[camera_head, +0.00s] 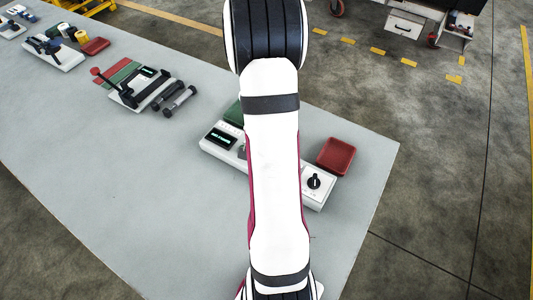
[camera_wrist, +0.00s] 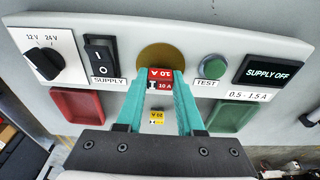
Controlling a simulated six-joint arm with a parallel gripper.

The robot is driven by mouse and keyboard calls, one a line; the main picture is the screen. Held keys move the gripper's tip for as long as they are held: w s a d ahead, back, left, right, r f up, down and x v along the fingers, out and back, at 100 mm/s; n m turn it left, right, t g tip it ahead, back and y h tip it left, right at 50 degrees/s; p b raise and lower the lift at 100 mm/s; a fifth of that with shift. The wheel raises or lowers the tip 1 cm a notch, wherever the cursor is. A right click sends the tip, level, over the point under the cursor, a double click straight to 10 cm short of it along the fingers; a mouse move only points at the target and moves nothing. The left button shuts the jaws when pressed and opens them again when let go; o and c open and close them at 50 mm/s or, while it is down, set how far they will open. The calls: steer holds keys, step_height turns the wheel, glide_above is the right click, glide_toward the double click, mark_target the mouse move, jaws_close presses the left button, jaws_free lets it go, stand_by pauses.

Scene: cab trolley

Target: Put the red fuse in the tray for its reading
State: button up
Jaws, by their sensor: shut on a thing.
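A red fuse (camera_wrist: 160,77) marked 10 A is between the teal fingertips of my gripper (camera_wrist: 158,88) in the wrist view; the gripper is shut on it. The fuse is over or against a round gold pad (camera_wrist: 163,56) on the white tester; I cannot tell if they touch. A red tray (camera_wrist: 78,108) lies left of the fingers and a green tray (camera_wrist: 235,115) right. The tester's display (camera_wrist: 270,72) reads SUPPLY OFF, and the label (camera_wrist: 252,96) reads 0.5 - 1.5 A. In the head view, my arm hides the gripper and fuse.
The tester has a 12 V/24 V knob (camera_wrist: 43,63), a SUPPLY rocker switch (camera_wrist: 101,55) and a green TEST button (camera_wrist: 213,68). A small yellow marked piece (camera_wrist: 157,118) shows between the fingers. Other devices (camera_head: 150,90) stand farther left on the grey table (camera_head: 110,170).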

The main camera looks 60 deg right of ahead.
jaws_close()
step_height(320, 180, up, 4)
steer(key=shift+r, duration=0.15)
steer(key=s+r, duration=0.6)
steer(key=s, duration=0.5)
steer(key=w+d+f+n, duration=0.3)
steer(key=w+d+n, duration=0.1)
steer(key=w+d, duration=1.1)
steer(key=shift+t, duration=0.3)
steer(key=w+a+f, duration=0.1)
steer(key=w+f, duration=0.1)
steer(key=w, duration=0.2)
steer(key=w+a+f, duration=0.2)
steer(key=w, duration=0.2)
steer(key=w+a+f, duration=0.1)
steer(key=w+f, duration=0.1)
steer(key=w, duration=0.3)
steer(key=shift+a+f, duration=0.2)
steer(key=shift+a, duration=0.1)
steer(key=shift+f, duration=2)
steer(key=shift+f, duration=0.2)
